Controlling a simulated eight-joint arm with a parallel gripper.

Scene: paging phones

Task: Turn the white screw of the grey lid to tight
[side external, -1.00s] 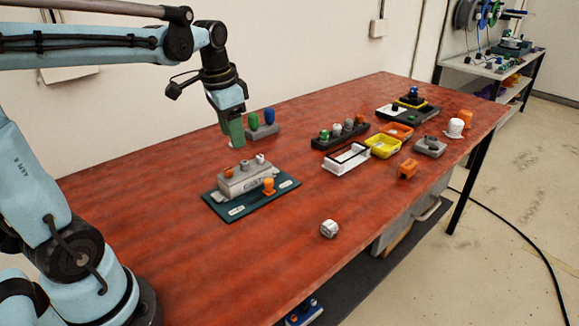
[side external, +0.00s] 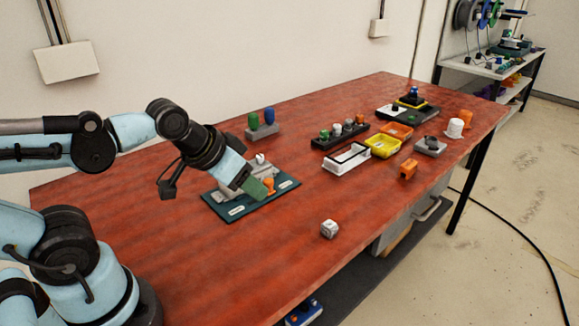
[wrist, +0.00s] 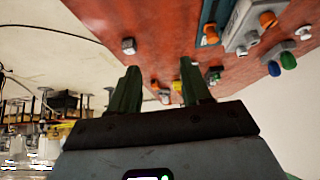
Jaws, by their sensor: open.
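The grey lid (side external: 262,171) is a long block on a dark teal plate (side external: 237,210), partly hidden behind my gripper in the side external view. A white screw (side external: 260,158) stands upright on its right end. In the wrist view the lid (wrist: 240,22) is at the upper right, with white and orange knobs on it. An orange peg (side external: 270,184) stands on the plate in front of the lid. My gripper (side external: 259,188) is tilted down to the right, in front of the lid in this view. In the wrist view its green fingers (wrist: 160,72) are apart with nothing between them.
A grey holder with green and blue pegs (side external: 263,124) stands behind the lid. A white-grey cube (side external: 329,228) lies to the front right. Trays (side external: 346,157) and a black rack of knobs (side external: 338,134) are farther right.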

